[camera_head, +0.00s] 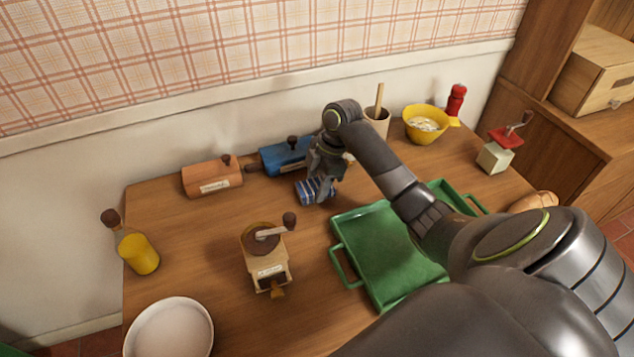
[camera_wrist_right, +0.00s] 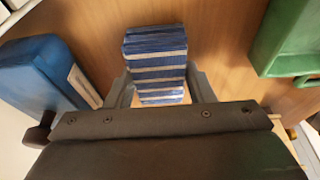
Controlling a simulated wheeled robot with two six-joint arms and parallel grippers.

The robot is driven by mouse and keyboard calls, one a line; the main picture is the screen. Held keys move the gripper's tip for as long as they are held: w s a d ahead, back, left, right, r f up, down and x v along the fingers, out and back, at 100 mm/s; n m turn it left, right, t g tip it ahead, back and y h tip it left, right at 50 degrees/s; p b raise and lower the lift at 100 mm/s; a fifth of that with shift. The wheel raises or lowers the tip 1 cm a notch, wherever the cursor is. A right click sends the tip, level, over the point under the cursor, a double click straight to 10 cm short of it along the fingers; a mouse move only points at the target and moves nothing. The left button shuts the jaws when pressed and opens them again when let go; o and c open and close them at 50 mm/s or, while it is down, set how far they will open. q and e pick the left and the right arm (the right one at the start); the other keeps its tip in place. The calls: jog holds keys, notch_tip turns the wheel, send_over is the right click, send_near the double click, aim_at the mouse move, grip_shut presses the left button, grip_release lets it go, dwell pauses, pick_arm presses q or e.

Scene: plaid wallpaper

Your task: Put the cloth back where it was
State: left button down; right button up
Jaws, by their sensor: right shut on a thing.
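A folded blue cloth with white stripes (camera_head: 314,190) is near the middle of the table, just left of the green tray and in front of the blue box. My right gripper (camera_head: 322,180) is shut on the cloth from above. In the right wrist view the striped cloth (camera_wrist_right: 156,62) sits between the two fingers (camera_wrist_right: 160,92). I cannot tell whether its underside touches the table. My left gripper is not in view.
The green tray (camera_head: 350,237) lies right of the cloth, partly under my arm. A blue box (camera_head: 283,156) and an orange box (camera_head: 212,177) stand along the back. A coffee grinder (camera_head: 266,262), yellow bottle (camera_head: 139,254) and white bowl (camera_head: 170,330) are left. The wooden table (camera_head: 195,235) is bare between them.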

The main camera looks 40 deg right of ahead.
jog(key=o, duration=0.9)
jog(key=shift+f, duration=0.1)
jog(key=v, duration=1.2)
jog(key=shift+d, duration=0.1)
jog(key=shift+r, duration=0.25)
